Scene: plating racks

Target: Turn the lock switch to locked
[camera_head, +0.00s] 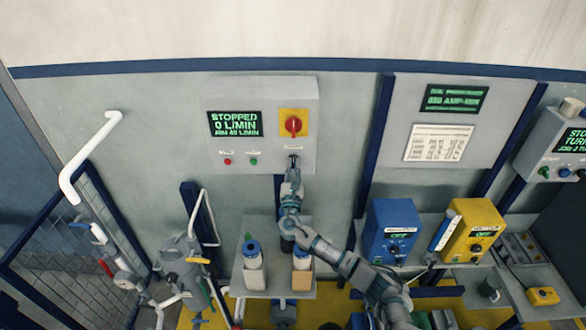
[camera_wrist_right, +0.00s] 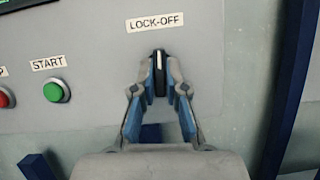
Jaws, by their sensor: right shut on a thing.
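The lock switch (camera_wrist_right: 160,75) is a small dark knob with a light line on it, below the "LOCK-OFF" label (camera_wrist_right: 156,22) on the grey control panel (camera_head: 213,164). My right gripper (camera_wrist_right: 160,84) is shut on the switch, its blue-lined fingers on either side of the knob. The knob's light line stands nearly upright in the right wrist view. In the head view my right gripper (camera_head: 293,162) reaches up to the panel's lower right and largely hides the switch. My left gripper is not in view.
A red rotary handle on a yellow plate (camera_head: 293,124) sits above the switch. A green START button (camera_wrist_right: 56,90) and a red button (camera_wrist_right: 4,97) are to its left. The display (camera_head: 235,124) reads STOPPED. Bottles (camera_head: 252,254) stand on a shelf below.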

